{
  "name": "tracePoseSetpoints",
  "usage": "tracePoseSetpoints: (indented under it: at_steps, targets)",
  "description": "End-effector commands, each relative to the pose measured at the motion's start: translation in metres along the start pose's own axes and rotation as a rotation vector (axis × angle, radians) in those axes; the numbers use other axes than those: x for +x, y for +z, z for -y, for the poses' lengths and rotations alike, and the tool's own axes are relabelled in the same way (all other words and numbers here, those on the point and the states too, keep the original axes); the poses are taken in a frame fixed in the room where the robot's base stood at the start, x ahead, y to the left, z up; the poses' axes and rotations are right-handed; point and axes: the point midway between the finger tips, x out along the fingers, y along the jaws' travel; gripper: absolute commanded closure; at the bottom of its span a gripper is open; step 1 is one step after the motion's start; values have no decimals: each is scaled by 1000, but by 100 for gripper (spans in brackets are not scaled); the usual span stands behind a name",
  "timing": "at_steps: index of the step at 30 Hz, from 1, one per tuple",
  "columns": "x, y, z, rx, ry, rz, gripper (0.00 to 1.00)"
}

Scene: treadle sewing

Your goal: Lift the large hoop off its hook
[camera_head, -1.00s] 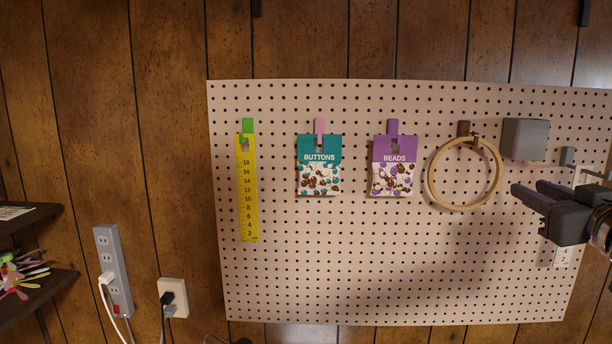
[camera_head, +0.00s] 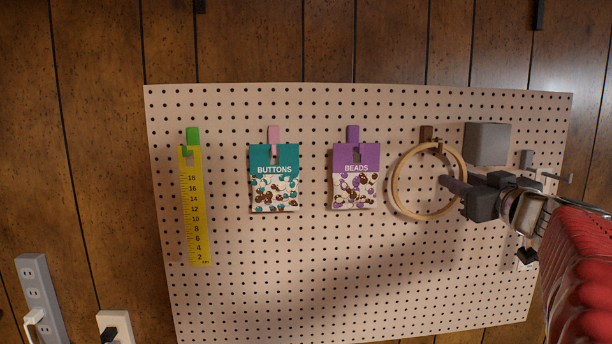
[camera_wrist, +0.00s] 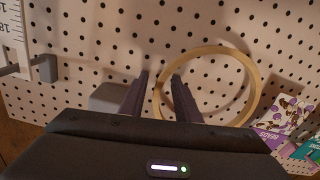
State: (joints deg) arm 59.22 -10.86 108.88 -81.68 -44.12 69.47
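The large hoop (camera_head: 396,172) is a round wooden embroidery ring hanging flat against the pegboard from a brown hook (camera_head: 426,132). A small fastening is at its top. My gripper (camera_head: 450,182) overlaps the hoop's right side in the head view, coming in from the right. In the wrist view my gripper (camera_wrist: 161,78) has its two dark fingers apart, with nothing held between them. The hoop (camera_wrist: 252,80) also shows there, and its left rim appears between the fingers. I cannot tell whether the fingers reach around the rim or stop in front of it.
The pegboard (camera_head: 320,270) also carries a BEADS packet (camera_head: 356,155) left of the hoop, a BUTTONS packet (camera_head: 273,155) and a yellow ruler (camera_head: 195,230). A grey block (camera_head: 487,143) sits right of the hoop, close above my gripper. The board below the hoop is clear.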

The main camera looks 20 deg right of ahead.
Motion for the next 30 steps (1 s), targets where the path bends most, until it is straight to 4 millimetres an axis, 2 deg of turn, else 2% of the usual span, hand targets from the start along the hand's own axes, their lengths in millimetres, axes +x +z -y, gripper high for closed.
tracePoseSetpoints:
  at_steps: [8,20,30]
  targets:
    - [-2,0,-4,0,9,1,71]
    - [-3,0,-5,0,10,1,99]
    - [-3,0,-5,-1,10,2,100]
